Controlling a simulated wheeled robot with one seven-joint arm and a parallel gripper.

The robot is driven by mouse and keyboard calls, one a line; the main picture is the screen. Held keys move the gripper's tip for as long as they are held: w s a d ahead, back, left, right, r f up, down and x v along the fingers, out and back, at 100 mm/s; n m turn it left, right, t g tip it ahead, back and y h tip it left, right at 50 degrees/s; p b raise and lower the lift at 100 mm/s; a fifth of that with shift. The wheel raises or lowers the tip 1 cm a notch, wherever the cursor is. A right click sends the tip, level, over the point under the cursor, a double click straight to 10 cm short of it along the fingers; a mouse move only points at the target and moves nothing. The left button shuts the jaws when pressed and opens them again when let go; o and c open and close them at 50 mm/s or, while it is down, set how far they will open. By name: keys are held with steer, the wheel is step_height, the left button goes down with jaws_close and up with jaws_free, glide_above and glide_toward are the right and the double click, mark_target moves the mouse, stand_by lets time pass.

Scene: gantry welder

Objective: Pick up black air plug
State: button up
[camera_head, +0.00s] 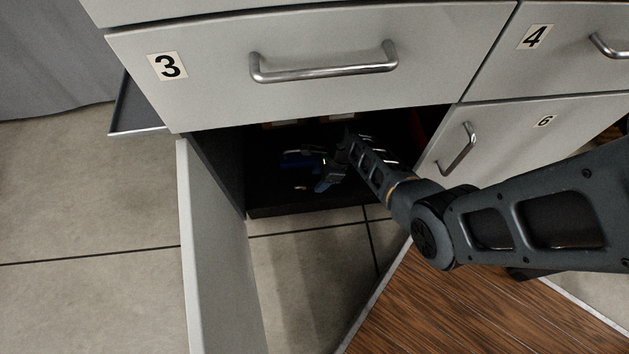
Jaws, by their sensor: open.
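My gripper (330,181) is inside the dark, open cabinet compartment below drawer 3. It is open, with its fingers low over the compartment floor. Small items lie around it, among them a blue item (297,159) to its left and a small pale-tipped item (301,188) at the front left. I cannot make out a black air plug against the black floor. My arm hides part of the compartment's right side.
The open cabinet door (205,255) stands at the left of the compartment (300,209). Drawer 3 (215,75) is shut above it, and its handle (323,66) sticks out. Door 6 (500,143) is shut on the right. A wooden platform (450,310) lies below my arm.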

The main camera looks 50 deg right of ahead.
steer(key=b+x, duration=0.1)
steer(key=x, duration=0.2)
steer(key=shift+d, duration=0.1)
steer(key=shift+r, duration=0.1)
steer(key=shift+c, duration=0.5)
jaws_close()
